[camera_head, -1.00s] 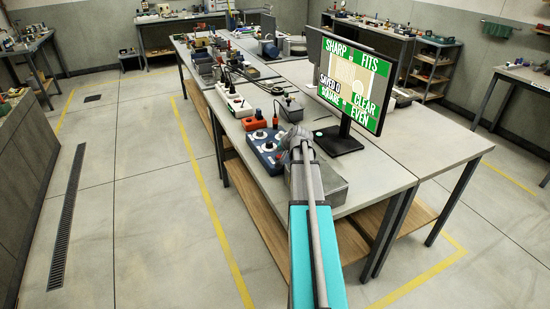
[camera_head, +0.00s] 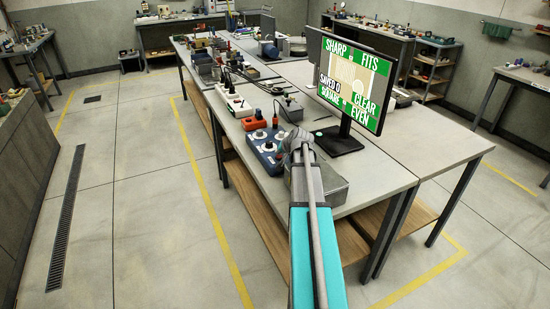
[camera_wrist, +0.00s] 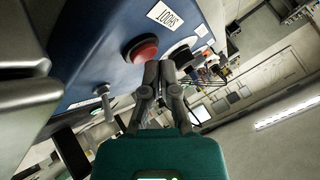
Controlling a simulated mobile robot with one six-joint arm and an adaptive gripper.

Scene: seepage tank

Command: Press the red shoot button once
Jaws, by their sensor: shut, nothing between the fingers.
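The red button (camera_wrist: 142,48) is a round domed cap in a dark ring on a blue control box (camera_wrist: 88,58) in the wrist view. A white label reading SHOOT (camera_wrist: 165,15) is beside it. My gripper (camera_wrist: 161,66) is shut and empty, its dark fingertips close to the button's edge. I cannot tell whether they touch it. In the head view the blue box (camera_head: 266,160) sits at the table's left edge, and my arm's end hides part of it. My fingertips are not clear there.
A monitor (camera_head: 352,82) stands right of my arm. A grey metal box (camera_head: 328,184) lies beside my arm. An orange box (camera_head: 254,123) and a white power strip (camera_head: 233,101) are behind.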

